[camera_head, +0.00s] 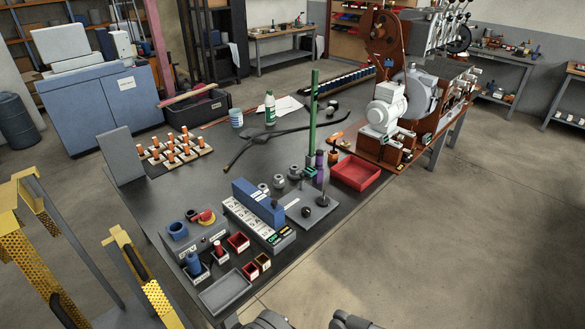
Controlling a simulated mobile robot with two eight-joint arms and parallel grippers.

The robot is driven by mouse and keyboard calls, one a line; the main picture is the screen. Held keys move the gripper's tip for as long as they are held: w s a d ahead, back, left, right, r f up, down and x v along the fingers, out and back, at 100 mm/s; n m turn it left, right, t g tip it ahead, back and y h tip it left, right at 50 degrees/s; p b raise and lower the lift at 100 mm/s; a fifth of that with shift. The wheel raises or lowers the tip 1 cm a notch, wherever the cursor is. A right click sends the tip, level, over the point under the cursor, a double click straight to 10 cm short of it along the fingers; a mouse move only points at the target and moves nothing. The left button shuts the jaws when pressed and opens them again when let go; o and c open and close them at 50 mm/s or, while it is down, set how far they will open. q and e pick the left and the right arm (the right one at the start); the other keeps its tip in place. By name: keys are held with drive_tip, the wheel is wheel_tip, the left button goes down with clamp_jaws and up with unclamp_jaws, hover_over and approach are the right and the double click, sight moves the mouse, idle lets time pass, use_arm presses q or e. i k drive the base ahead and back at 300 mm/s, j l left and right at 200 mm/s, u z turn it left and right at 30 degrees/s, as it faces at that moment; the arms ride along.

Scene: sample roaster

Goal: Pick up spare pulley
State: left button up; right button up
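I cannot tell for sure which part is the spare pulley. Several small grey round parts stand in the middle of the dark workbench (135,187): a grey round part (278,182) left of the green post, and another grey round part (294,172) just behind it. They are too small to show a groove. A blue ring-shaped part (177,230) lies near the bench's left front. No gripper fingers show. Two dark rounded shapes at the bottom edge look like parts of my arms, well apart from the parts on the bench.
A tall green post (314,110) rises by the round parts. A brown machine (385,120) fills the bench's far right. Yellow perforated frames (155,297) stand at left.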

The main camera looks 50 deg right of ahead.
sight(294, 172)
drive_tip(key=l+u, duration=0.1)
drive_tip(key=l, duration=0.4)
drive_tip(key=k+l+u, duration=0.1)
drive_tip(key=l, duration=0.35)
drive_tip(key=l+u, duration=0.1)
drive_tip(key=l, duration=0.35)
drive_tip(key=k+l, duration=0.15)
drive_tip(key=l, duration=0.35)
drive_tip(key=k+l+u, duration=0.15)
drive_tip(key=l, duration=0.3)
drive_tip(key=l+u, duration=0.1)
drive_tip(key=l, duration=0.35)
drive_tip(key=k+l+u, duration=0.1)
drive_tip(key=l, duration=0.35)
drive_tip(key=l+u, duration=0.15)
drive_tip(key=l, duration=0.4)
drive_tip(key=k+l+u, duration=0.1)
drive_tip(key=l, duration=0.45)
drive_tip(key=i+l+u, duration=0.1)
drive_tip(key=l, duration=0.2)
drive_tip(key=i+l+u, duration=0.1)
drive_tip(key=l, duration=0.2)
